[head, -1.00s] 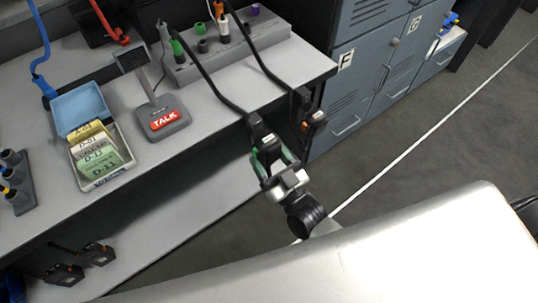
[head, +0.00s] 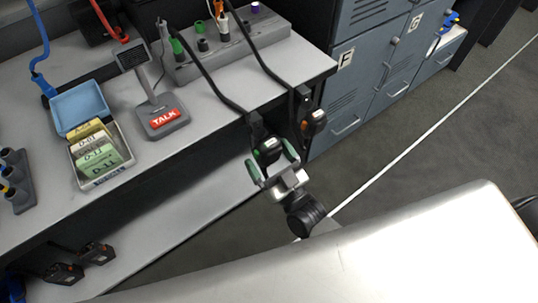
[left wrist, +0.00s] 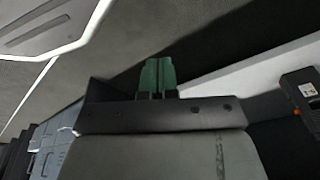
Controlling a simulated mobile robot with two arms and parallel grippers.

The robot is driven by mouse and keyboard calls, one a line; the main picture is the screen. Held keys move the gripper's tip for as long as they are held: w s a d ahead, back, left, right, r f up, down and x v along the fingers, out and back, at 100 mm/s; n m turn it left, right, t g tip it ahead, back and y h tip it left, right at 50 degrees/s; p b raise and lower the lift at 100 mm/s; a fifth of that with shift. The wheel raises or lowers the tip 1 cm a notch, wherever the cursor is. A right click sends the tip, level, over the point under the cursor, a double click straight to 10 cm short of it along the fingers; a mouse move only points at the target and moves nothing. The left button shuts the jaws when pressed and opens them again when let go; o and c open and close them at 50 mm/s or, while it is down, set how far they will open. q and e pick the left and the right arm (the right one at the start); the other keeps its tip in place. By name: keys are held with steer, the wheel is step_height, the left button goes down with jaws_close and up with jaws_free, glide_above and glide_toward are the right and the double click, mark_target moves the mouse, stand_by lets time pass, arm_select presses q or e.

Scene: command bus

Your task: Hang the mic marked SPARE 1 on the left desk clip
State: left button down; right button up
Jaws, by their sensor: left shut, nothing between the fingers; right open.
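Two dark mics hang at the desk's front corner, each at the end of a black cord. The left mic (head: 269,146) has a green mark and the right mic (head: 317,122) an orange one; their labels are too small to read. The clips behind them are hard to make out. My right gripper (head: 272,162) is open, its green fingers on either side of the left mic's lower end; I cannot tell if they touch. My left gripper (left wrist: 157,77) is shut and empty in the left wrist view, and is not in the head view.
On the desk (head: 215,110) stand a TALK desk mic (head: 163,118), a card box (head: 97,178) and a socket block (head: 235,50). Two dark devices (head: 65,272) lie on the lower shelf (head: 180,215). Blue lockers (head: 375,65) stand right of the desk.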

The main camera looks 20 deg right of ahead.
arm_select(q)
steer(key=shift+w+d+r, duration=0.1)
steer(key=shift+w+r, duration=0.1)
steer(key=shift+r, duration=0.35)
arm_select(e)
steer(key=v, duration=1)
steer(key=shift+s+f, duration=0.2)
steer(key=shift+s, duration=0.15)
steer(key=shift+f, duration=0.1)
